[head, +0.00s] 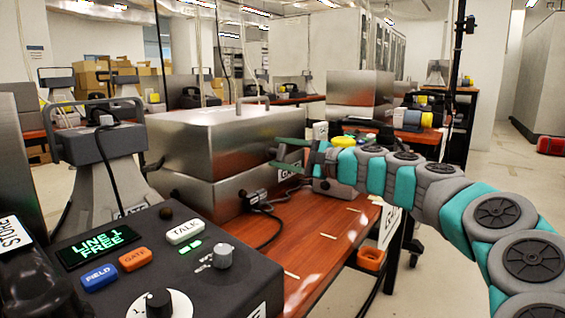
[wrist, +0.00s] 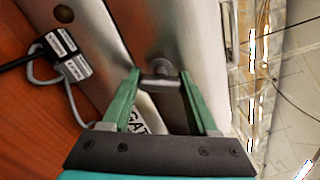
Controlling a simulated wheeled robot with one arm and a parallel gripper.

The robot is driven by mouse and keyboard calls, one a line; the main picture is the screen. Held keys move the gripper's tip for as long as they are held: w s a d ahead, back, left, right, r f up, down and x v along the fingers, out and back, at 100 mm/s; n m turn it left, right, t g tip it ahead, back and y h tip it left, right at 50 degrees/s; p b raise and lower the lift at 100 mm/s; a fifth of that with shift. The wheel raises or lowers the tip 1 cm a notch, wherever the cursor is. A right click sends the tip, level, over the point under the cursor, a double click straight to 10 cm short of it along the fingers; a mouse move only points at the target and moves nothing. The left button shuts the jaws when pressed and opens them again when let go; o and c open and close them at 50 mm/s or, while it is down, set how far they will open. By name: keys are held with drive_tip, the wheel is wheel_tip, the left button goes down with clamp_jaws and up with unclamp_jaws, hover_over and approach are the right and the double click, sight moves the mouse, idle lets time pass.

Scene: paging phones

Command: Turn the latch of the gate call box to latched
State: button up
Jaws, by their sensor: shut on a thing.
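The gate call box (head: 215,140) is a brushed-metal case with a lid, standing on the wooden table left of centre in the head view. Its metal side also fills the middle of the wrist view (wrist: 150,28). The latch (wrist: 160,68) is a small metal piece on that side, between my green fingertips. My gripper (head: 280,153) reaches in from the right, and its two fingers also show in the wrist view (wrist: 160,76), shut on the latch. A partly hidden "GATE" label (wrist: 136,122) lies below it. I cannot tell which way the latch is turned.
A dark control console (head: 170,265) with buttons and a knob fills the front left. Grey cable plugs (wrist: 67,58) lie beside the box. Open floor lies to the right.

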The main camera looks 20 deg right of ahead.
drive_tip(key=n+b, duration=0.3)
drive_tip(key=n, duration=0.2)
drive_tip(key=shift+f, duration=0.1)
drive_tip(key=shift+b, duration=0.3)
idle(0.4)
drive_tip(key=o, duration=1.4)
drive_tip(key=v, duration=0.6)
drive_tip(key=shift+s+d+p, duration=0.15)
drive_tip(key=shift+d+p, duration=0.05)
drive_tip(key=shift+p, duration=0.1)
drive_tip(key=shift+s+d, duration=0.3)
drive_tip(key=shift+s, duration=0.35)
